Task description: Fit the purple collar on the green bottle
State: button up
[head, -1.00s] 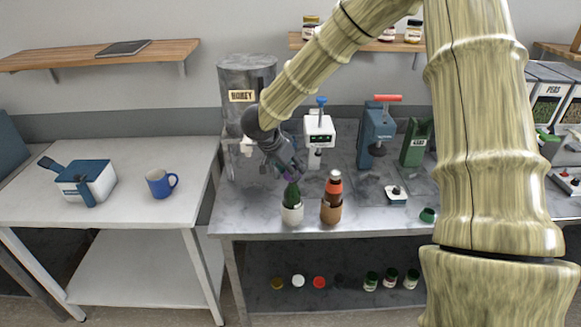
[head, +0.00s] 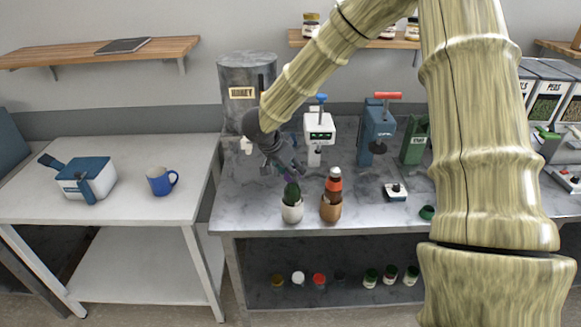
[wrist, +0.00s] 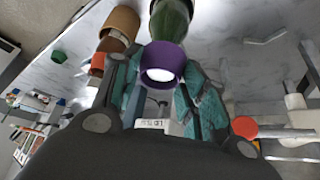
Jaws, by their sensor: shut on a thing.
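My gripper (head: 292,172) is shut on the purple collar (wrist: 163,62), which shows as a ring between the fingertips in the wrist view. In the head view the collar (head: 290,178) is mostly hidden by the fingers. In the wrist view the bottle (wrist: 171,20) lies just beyond the collar. The collar looks close to the bottle's top; I cannot tell whether they touch.
Behind are a honey tank (head: 247,80), a white device (head: 319,130) and a blue press (head: 378,125). The counter's front edge is near.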

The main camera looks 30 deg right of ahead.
jog(key=shift+f, duration=0.75)
dwell(0.6)
jog(key=o, duration=1.3)
jog(key=shift+r+p, duration=1.6)
jog(key=shift+p, duration=0.8)
jog(key=shift+r+p, duration=0.9)
jog(key=shift+r, duration=2)
